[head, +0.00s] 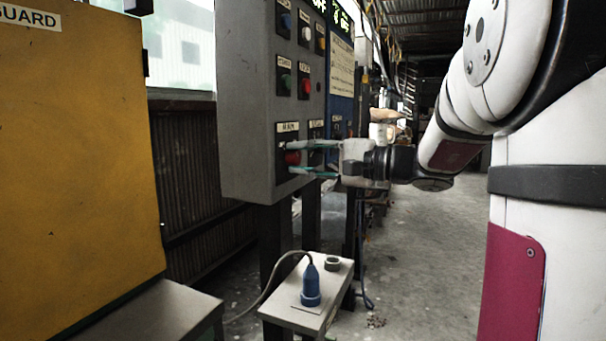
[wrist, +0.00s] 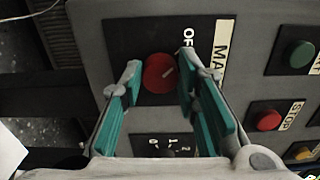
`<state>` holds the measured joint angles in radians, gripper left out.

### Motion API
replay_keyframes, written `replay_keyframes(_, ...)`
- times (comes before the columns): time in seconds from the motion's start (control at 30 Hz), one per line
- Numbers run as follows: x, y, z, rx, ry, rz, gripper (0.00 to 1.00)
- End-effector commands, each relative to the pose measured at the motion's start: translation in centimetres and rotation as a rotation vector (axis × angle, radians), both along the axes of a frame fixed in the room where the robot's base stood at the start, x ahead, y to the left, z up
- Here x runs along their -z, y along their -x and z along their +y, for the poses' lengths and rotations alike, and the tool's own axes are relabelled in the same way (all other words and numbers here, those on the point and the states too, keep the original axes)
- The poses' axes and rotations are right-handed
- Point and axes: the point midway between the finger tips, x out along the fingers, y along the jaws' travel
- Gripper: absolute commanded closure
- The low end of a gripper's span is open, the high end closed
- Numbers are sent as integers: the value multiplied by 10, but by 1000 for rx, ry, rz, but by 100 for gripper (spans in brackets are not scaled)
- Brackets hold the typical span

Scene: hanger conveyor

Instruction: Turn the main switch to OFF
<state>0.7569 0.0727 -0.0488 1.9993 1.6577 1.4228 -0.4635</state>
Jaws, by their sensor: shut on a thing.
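The main switch is a red round knob (wrist: 158,74) on a dark plate, seen in the wrist view under a label that is partly hidden and reads "MA". A short pale mark on the knob slants toward the picture's upper right. Part of the word "OFF" (wrist: 187,38) shows beside it. In the head view the knob (head: 292,158) sits low on the grey control cabinet. My gripper (head: 301,159) reaches it from the right, one green finger above and one below. In the wrist view my gripper (wrist: 160,78) is shut on the knob, its fingertips at both sides.
Several other buttons share the cabinet front (head: 240,110), including a green button (wrist: 299,54) and a red stop button (wrist: 265,119). A small table (head: 290,318) with a blue plug (head: 310,287) stands below. A yellow guard (head: 75,160) is at the left; the floor at right looks clear.

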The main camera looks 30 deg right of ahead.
Motion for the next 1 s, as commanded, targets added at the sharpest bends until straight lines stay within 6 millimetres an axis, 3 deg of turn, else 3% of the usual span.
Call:
replay_keyframes(0.67,1,0,1,-3,51,-31,99)
replay_keyframes(0.7,1,0,1,-3,51,-31,64)
replay_keyframes(0.77,1,0,1,-3,50,-31,52)
replay_keyframes(1.0,1,0,0,-1,49,-32,52)
